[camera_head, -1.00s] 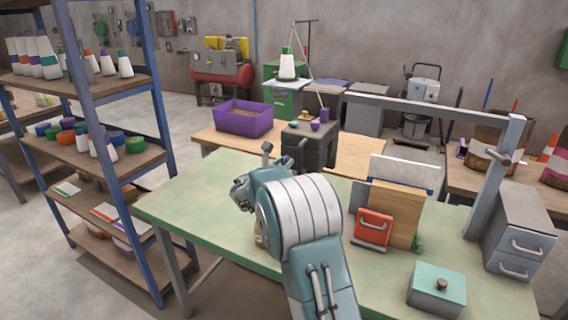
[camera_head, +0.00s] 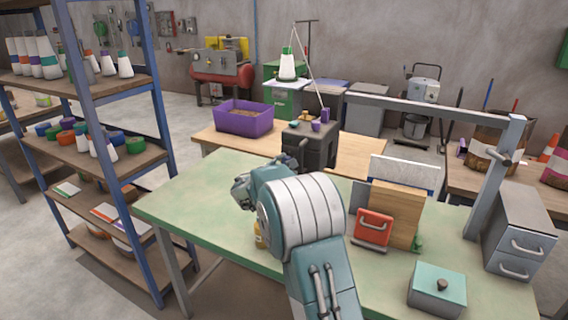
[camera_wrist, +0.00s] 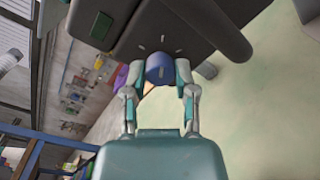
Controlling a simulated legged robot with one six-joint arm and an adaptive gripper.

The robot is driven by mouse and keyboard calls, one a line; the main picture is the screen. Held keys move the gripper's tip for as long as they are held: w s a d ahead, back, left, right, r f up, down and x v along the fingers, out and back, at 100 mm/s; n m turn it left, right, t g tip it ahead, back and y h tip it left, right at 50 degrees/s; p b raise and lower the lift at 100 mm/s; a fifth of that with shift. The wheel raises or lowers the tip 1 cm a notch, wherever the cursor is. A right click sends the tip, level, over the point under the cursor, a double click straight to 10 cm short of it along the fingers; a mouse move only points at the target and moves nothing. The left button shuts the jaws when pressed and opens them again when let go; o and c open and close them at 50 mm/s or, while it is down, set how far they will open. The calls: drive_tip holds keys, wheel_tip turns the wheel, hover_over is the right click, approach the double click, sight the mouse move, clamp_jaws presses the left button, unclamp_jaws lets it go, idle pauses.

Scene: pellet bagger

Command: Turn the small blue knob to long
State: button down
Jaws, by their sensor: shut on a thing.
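The small blue knob (camera_wrist: 159,67) sits on the dark face of the bagger, with a few pale tick marks around it. My gripper (camera_wrist: 159,77) is shut on the knob in the wrist view, one finger on each side. The tick labels are too small to read, so I cannot tell which setting the knob is at. In the head view the dark bagger (camera_head: 318,143) stands at the far edge of the green table.
A purple bin (camera_head: 243,117) stands behind.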

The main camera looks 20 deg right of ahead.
drive_tip(key=m, duration=0.6)
drive_tip(key=shift+f, duration=0.1)
drive_tip(key=m, duration=0.3)
drive_tip(key=shift+f+m, duration=0.15)
drive_tip(key=shift+m, duration=1.15)
drive_tip(key=shift+f, duration=0.1)
drive_tip(key=shift+s, duration=0.1)
drive_tip(key=shift+c, duration=2)
unclamp_jaws()
drive_tip(key=shift+a, duration=0.15)
drive_tip(key=shift+r, duration=0.25)
